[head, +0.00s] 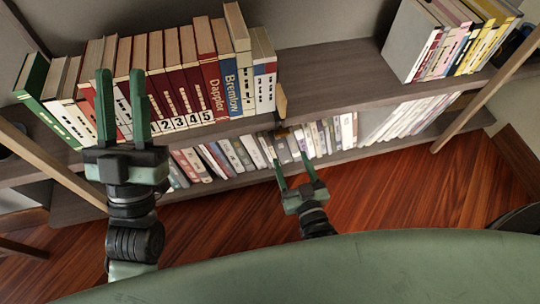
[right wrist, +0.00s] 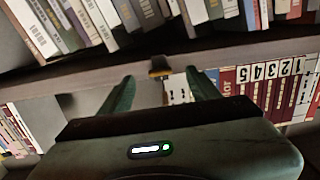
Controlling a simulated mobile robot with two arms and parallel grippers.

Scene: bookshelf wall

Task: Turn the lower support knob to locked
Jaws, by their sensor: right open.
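A small dark knob with a tan, yellowish part (right wrist: 159,67) sits at the edge of a shelf board in the right wrist view, framed between my fingertips. In the head view a dark knob (head: 283,131) shows at the front edge of the middle shelf, with a tan piece (head: 281,103) just above it. My right gripper (head: 293,160) is open and empty, its fingers pointing at the knob from below; it also shows in the right wrist view (right wrist: 160,76). I see no contact. My left gripper (head: 121,74) is open and empty, in front of the upper books.
Numbered red books (head: 182,122) and others fill the left of the middle shelf (head: 330,85); its centre is bare. More books (head: 415,45) stand at the right. A lower row of books (head: 240,152) lies behind my right gripper. A wooden post (head: 485,92) slants at the right.

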